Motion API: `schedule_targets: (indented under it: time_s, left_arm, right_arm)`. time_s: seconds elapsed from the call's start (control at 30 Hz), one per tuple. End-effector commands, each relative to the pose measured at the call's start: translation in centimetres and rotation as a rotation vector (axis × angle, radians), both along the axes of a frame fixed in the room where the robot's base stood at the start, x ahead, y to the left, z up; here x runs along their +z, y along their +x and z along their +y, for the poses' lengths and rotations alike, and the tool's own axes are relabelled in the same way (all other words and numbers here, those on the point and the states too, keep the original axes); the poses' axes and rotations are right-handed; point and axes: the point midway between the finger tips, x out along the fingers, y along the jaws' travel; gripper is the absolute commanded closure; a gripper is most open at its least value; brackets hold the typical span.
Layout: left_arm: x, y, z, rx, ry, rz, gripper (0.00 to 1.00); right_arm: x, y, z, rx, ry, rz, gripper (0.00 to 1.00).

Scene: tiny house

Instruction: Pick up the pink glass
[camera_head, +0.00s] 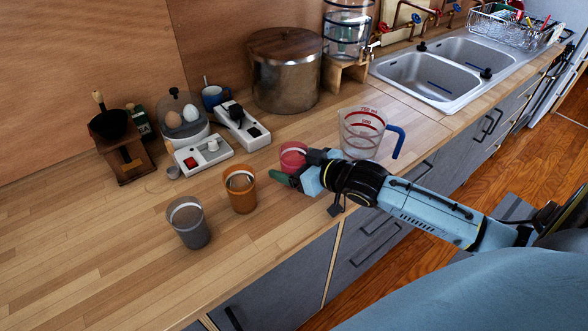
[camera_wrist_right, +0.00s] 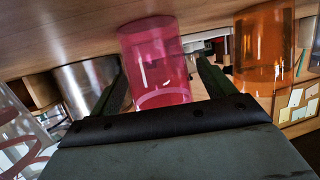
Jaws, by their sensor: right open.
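The pink glass (camera_head: 293,153) stands on the wooden counter, partly hidden behind my right gripper (camera_head: 297,170). In the right wrist view the pink glass (camera_wrist_right: 158,55) appears between the two open dark green fingers of the right gripper (camera_wrist_right: 160,82). I cannot tell whether either finger touches it. The right arm reaches in from the right, low over the counter. My left gripper is not in view.
An orange glass (camera_head: 241,190) stands close left of the gripper, with a grey glass (camera_head: 188,223) further left. A measuring jug (camera_head: 362,135) stands close to the right. Behind are a white switch box (camera_head: 203,154) and a large pot (camera_head: 285,80).

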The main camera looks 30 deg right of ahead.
Motion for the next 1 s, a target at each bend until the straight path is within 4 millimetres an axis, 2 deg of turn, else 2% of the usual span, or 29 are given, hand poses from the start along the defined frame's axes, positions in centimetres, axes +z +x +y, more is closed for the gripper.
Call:
schedule_targets:
  time_s: [0.13, 0.5, 0.77, 0.87, 1.0]
  left_arm:
    - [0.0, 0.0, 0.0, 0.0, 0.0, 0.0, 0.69]
    - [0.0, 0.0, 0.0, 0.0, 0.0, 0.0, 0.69]
    - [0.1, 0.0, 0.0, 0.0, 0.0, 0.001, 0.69]
    - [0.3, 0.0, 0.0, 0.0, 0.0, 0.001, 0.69]
    - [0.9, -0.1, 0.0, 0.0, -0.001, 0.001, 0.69]
  right_arm:
    - [0.0, 0.0, 0.0, 0.0, 0.001, 0.0, 0.21]
    - [0.0, 0.0, 0.0, 0.0, 0.001, 0.0, 0.69]
    - [0.3, 0.0, 0.0, 0.0, 0.001, -0.002, 0.71]
    - [1.4, 0.0, 0.0, 0.0, 0.0, -0.002, 0.71]
    - [4.3, 0.1, 0.0, 0.001, 0.0, -0.006, 0.71]
